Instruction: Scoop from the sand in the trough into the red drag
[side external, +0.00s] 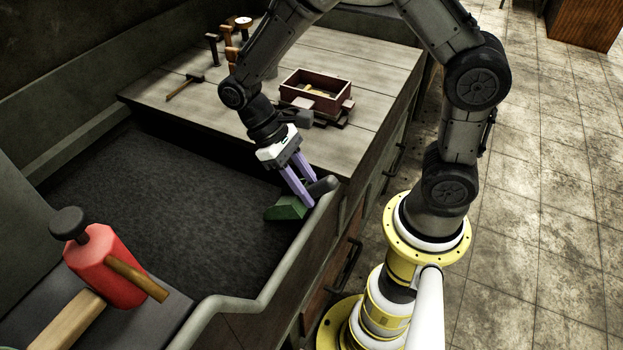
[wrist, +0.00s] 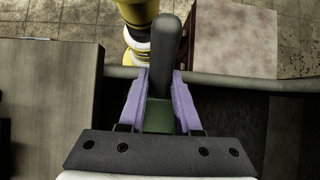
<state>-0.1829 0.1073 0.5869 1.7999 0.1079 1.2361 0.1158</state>
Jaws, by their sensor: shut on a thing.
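My gripper (side external: 305,193), with purple fingers, is at the right end of the trough, low beside its rim. It is shut on a green scoop (side external: 286,208) with a dark handle (side external: 322,187). In the wrist view the handle (wrist: 167,50) stands between the purple fingers (wrist: 160,85), with a bit of green below it. The dark sand (side external: 170,200) fills the trough and looks mostly level. The scoop is at or just above the sand; I cannot tell whether it touches or holds sand. The red drag (side external: 315,92) is a dark red open box on the wooden bench, with a small yellowish thing inside.
The trough's raised metal rim (side external: 283,262) runs close beside the scoop. A red canister (side external: 105,265) and a wooden-handled tool (side external: 68,320) lie at the near left.

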